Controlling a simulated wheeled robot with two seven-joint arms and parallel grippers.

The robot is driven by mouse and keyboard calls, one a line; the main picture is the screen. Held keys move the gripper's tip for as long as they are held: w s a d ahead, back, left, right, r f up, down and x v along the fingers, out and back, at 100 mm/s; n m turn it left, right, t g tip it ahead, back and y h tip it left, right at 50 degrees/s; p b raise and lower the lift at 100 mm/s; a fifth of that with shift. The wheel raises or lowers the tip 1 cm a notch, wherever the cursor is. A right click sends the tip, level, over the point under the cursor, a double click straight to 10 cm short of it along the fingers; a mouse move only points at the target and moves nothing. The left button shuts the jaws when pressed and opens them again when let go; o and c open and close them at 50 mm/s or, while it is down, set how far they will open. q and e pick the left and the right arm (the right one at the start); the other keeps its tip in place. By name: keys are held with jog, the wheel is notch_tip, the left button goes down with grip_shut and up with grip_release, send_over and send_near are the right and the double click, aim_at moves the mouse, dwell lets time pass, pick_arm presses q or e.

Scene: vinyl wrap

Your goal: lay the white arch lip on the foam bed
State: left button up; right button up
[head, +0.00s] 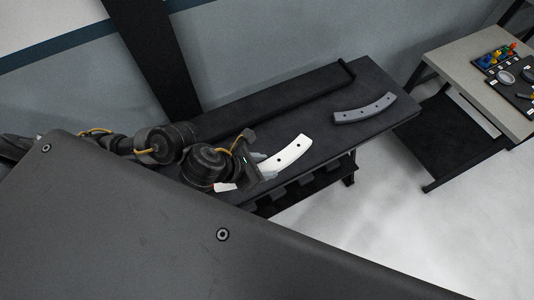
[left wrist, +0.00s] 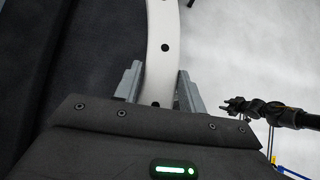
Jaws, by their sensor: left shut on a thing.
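The white arch lip (head: 289,154) is a curved white strip with dark holes. My left gripper (head: 262,164) is shut on its near end. In the left wrist view the lip (left wrist: 161,28) runs away from between the two fingers of my left gripper (left wrist: 160,88). The dark bench top (head: 240,131) lies behind and under the lip in the head view; it looks like the foam bed, but I cannot tell for sure. I cannot tell whether the lip touches it. My right gripper (left wrist: 232,106) shows small at the right of the left wrist view; its jaws are unclear.
A grey arch piece (head: 364,108) with holes lies on the right part of the bench. A long dark bar (head: 275,98) runs along the back. A side table (head: 460,55) with small coloured items stands at the far right. Pale floor is clear in front.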

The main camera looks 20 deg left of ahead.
aim_at(294, 153)
pick_arm(q)
jog(key=shift+s+a+r, duration=0.1)
jog(key=shift+s+r, duration=0.05)
jog(key=shift+s, duration=0.1)
jog(key=w+d+r+b, duration=0.1)
jog(key=w+d, duration=0.1)
jog(key=w+d+r+m, duration=0.1)
jog(key=w+d+r, duration=0.1)
jog(key=w, duration=0.1)
jog(key=w+d+r+m+g+h+b, duration=0.1)
jog(key=w+d, duration=0.1)
jog(key=shift+w+d+r+b, duration=0.1)
jog(key=shift+w+r+b, duration=0.25)
jog(key=shift+r, duration=0.05)
jog(key=shift+m+g+h, duration=0.3)
jog(key=shift+m+g, duration=0.1)
jog(key=shift+m, duration=0.1)
jog(key=w+r, duration=0.2)
jog(key=w+r+b, duration=0.1)
jog(key=shift+w+d+r, duration=0.15)
jog(key=shift+w+d, duration=0.1)
jog(key=shift+w+a+r, duration=0.1)
jog(key=shift+a+r, duration=0.1)
jog(key=shift+r, duration=0.1)
jog(key=shift+d, duration=0.1)
